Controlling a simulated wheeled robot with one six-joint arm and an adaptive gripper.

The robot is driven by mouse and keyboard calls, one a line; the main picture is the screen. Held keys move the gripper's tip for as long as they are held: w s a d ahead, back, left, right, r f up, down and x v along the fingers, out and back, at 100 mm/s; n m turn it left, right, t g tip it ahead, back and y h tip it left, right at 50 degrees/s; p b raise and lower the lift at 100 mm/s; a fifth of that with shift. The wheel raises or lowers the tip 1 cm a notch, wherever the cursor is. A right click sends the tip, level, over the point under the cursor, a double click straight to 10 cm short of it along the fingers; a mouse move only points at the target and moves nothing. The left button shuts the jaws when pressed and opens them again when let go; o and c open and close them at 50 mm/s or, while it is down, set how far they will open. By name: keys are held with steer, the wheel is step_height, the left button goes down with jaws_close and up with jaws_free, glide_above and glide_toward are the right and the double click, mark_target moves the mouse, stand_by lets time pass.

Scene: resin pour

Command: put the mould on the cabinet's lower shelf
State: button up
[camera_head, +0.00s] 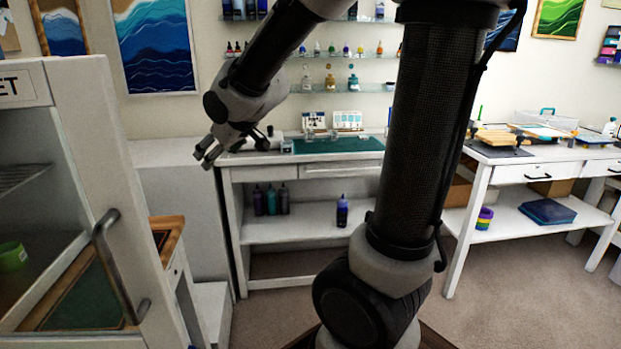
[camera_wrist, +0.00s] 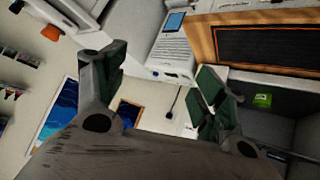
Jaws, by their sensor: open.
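The white cabinet (camera_head: 70,130) stands at the left of the head view, with a sign ending in "ET", a grey bar handle (camera_head: 120,268) and a glazed front. A small bright green piece (camera_head: 13,255) sits inside, below a wire shelf (camera_head: 18,178). A green piece also shows in the wrist view (camera_wrist: 262,100), in a dark recess. I cannot tell whether this is the mould. My gripper (camera_head: 206,156) is open and empty, in the air right of the cabinet. Its spread fingers show in the wrist view (camera_wrist: 163,95), with nothing between them.
A white bench with a green mat (camera_head: 335,145) stands behind my gripper, with dark bottles (camera_head: 272,200) on its shelf. A second bench (camera_head: 530,155) stands at right, with stacked coloured rings (camera_head: 485,217) below. Bare carpet (camera_head: 510,285) lies in front of the benches.

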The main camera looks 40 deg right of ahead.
steer(key=s+d+m+g, duration=0.2)
steer(key=s+d, duration=0.2)
steer(key=s, duration=0.9)
steer(key=s+d+m+g+h, duration=0.1)
steer(key=s+d+m+g, duration=0.1)
steer(key=s, duration=1.1)
steer(key=d+g, duration=0.1)
steer(key=d, duration=0.1)
steer(key=shift+s+d+h, duration=0.3)
steer(key=shift+d, duration=0.1)
steer(key=shift+f, duration=0.1)
steer(key=shift+c, duration=0.5)
